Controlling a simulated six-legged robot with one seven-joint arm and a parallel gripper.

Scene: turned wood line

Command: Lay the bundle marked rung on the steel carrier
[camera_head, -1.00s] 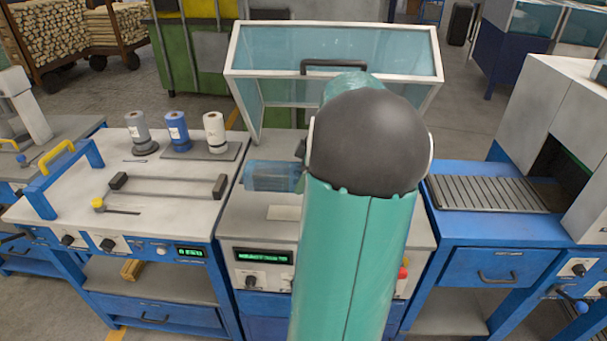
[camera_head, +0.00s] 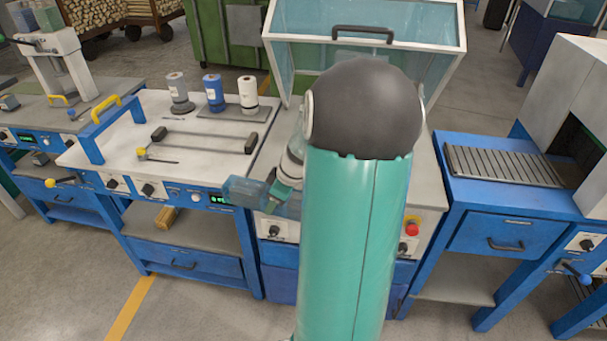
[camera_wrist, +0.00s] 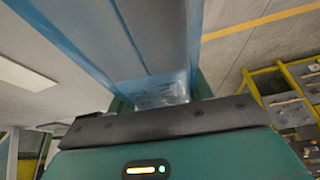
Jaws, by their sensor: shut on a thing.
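My gripper (camera_head: 275,193) is shut on a clear blue film-wrapped bundle (camera_head: 243,190), held in front of the middle bench, near the gap to the left bench. In the wrist view the bundle (camera_wrist: 150,40) runs away from the dark jaw edge (camera_wrist: 165,122), its film crumpled near the jaws. No marking on it can be read, and my arm hides part of the grip. A slatted grey metal bed (camera_head: 505,165), which looks like the steel carrier, lies empty on the blue bench at right, well away from my gripper.
The middle machine's clear lid (camera_head: 365,45) stands open. A red button (camera_head: 411,229) is on its front. Open floor lies ahead of the benches.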

